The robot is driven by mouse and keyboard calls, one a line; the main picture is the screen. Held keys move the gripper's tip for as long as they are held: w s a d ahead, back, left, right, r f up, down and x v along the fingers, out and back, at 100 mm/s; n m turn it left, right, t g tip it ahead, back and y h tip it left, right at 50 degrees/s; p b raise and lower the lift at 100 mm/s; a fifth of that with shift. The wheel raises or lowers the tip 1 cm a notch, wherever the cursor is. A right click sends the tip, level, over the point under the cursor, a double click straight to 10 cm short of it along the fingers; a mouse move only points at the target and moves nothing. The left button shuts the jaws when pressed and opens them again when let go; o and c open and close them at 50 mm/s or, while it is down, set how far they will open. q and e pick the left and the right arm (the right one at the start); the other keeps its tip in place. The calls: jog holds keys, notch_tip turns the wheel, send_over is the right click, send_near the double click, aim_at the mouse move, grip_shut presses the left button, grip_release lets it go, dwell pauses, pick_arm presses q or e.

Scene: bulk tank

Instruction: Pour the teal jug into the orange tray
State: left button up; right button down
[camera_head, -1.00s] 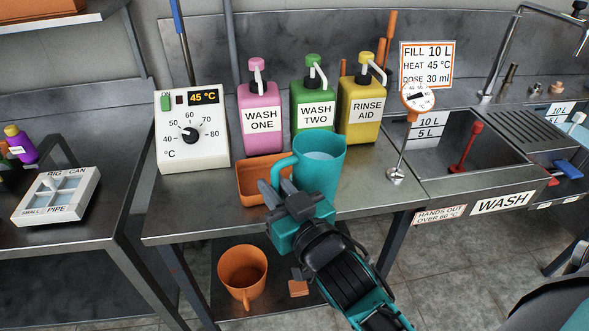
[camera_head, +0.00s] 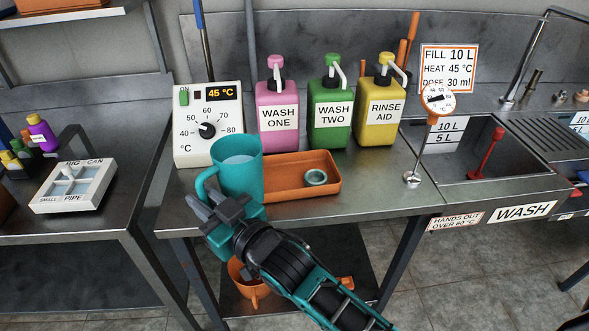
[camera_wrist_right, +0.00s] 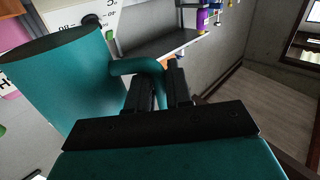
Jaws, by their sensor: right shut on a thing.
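The teal jug (camera_head: 240,175) is upright at the left end of the orange tray (camera_head: 290,190), with pale liquid showing inside its mouth. My right gripper (camera_head: 212,205) is shut on the jug's handle. In the right wrist view the jug (camera_wrist_right: 65,85) stands to the left and its handle runs to between the fingers of my right gripper (camera_wrist_right: 158,85). The jug hides the tray's left end. A small teal ring-shaped piece (camera_head: 315,178) lies in the tray's right half. I cannot tell whether the jug touches the bench. My left gripper is not in view.
Pink (camera_head: 277,110), green (camera_head: 329,110) and yellow (camera_head: 381,110) pump bottles stand behind the tray. A temperature box (camera_head: 208,125) stands behind the jug. A dial thermometer (camera_head: 437,100) and the wash sink (camera_head: 480,160) are to the right. An orange jug (camera_head: 250,280) sits below, partly hidden.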

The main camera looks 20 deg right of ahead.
aim_at(232, 137)
jog(key=shift+r, duration=0.15)
jog(key=shift+w+d+r+m+p, duration=0.15)
jog(key=shift+d+r+m, duration=0.2)
jog(key=shift+r+m, duration=0.35)
jog(key=shift+w+d+r+m+p, duration=0.2)
jog(key=shift+d+r+m, duration=0.15)
jog(key=shift+r+m, duration=0.35)
jog(key=shift+w+d+r+m+p, duration=0.15)
jog(key=shift+d+r+m, duration=0.2)
jog(key=shift+r+m, duration=0.3)
jog(key=shift+w+d+r+m, duration=0.35)
jog(key=shift+d+r+m, duration=0.15)
jog(key=shift+d+m, duration=0.25)
jog(key=shift+w+d+r+m, duration=0.3)
jog(key=shift+d+r+m, duration=0.25)
jog(key=shift+m, duration=0.25)
jog(key=shift+w+d+f+m, duration=0.15)
jog(key=shift+d+f+m, duration=0.15)
jog(key=shift+m, duration=0.2)
jog(key=shift+w+d+f+m+b, duration=0.15)
jog(key=shift+d+m+b, duration=0.2)
jog(key=shift+b, duration=0.4)
jog(key=shift+w+d+r+m, duration=0.1)
jog(key=shift+d+r+m, duration=0.2)
jog(key=shift+m, duration=0.55)
jog(key=shift+b, duration=0.35)
